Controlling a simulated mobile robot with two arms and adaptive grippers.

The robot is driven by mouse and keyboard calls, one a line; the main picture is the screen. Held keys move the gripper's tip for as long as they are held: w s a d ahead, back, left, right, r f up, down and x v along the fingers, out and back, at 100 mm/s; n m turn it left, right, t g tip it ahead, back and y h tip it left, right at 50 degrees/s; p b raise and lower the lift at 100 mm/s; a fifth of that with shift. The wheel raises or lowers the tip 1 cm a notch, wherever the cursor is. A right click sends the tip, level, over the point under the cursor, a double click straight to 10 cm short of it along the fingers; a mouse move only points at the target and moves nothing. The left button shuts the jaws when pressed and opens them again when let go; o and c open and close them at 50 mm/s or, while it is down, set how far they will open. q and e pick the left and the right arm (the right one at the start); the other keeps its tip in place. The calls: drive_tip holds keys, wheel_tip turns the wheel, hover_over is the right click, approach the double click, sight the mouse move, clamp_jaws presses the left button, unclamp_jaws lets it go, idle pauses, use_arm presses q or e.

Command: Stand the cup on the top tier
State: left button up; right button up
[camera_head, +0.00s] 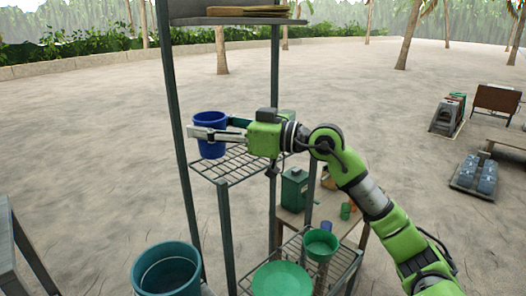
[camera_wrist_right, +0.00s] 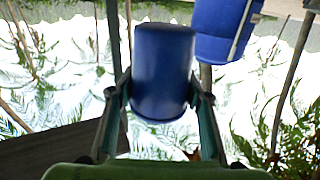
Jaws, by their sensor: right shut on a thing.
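The blue cup (camera_head: 211,149) is between the fingers of my right gripper (camera_head: 212,127), upright in the head view. In the right wrist view the cup (camera_wrist_right: 162,70) sits between both fingertips (camera_wrist_right: 160,92), which press on its sides. My right gripper is shut on it. The cup is at the back left of the higher wire tier (camera_head: 232,166), with its base near the tier's level. I cannot tell whether it touches the mesh. A lower wire tier (camera_head: 345,262) stands in front on the right. My left gripper is not in view.
A green bowl (camera_head: 281,280) and a smaller green vessel (camera_head: 321,243) are on the lower tier. A tall dark post (camera_head: 178,130) rises left of the cup to a high shelf (camera_head: 230,20) with boards. A teal bucket (camera_head: 166,275) is at the front left. Another blue vessel (camera_wrist_right: 225,32) shows in the wrist view.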

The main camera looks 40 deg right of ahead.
sight(219, 116)
drive_tip(key=d+r, duration=0.1)
drive_tip(key=d, duration=0.1)
drive_tip(key=shift+s+d+r+m+h, duration=0.15)
drive_tip(key=shift+d+r+m+h, duration=0.15)
drive_tip(key=shift+r+m+h, duration=0.1)
drive_tip(key=shift+t, duration=0.3)
drive_tip(key=w+d+f+b, duration=0.1)
drive_tip(key=w+d+f, duration=0.1)
drive_tip(key=w+f, duration=0.2)
drive_tip(key=w+d+f+b, duration=0.2)
drive_tip(key=w+d+f, duration=0.1)
drive_tip(key=f, duration=0.1)
drive_tip(key=w+d+f+b, duration=0.1)
drive_tip(key=w+d+f, duration=0.2)
drive_tip(key=w+f, duration=0.1)
drive_tip(key=shift+w+f+b, duration=0.15)
drive_tip(key=shift+w+b, duration=0.15)
drive_tip(key=shift+f, duration=0.25)
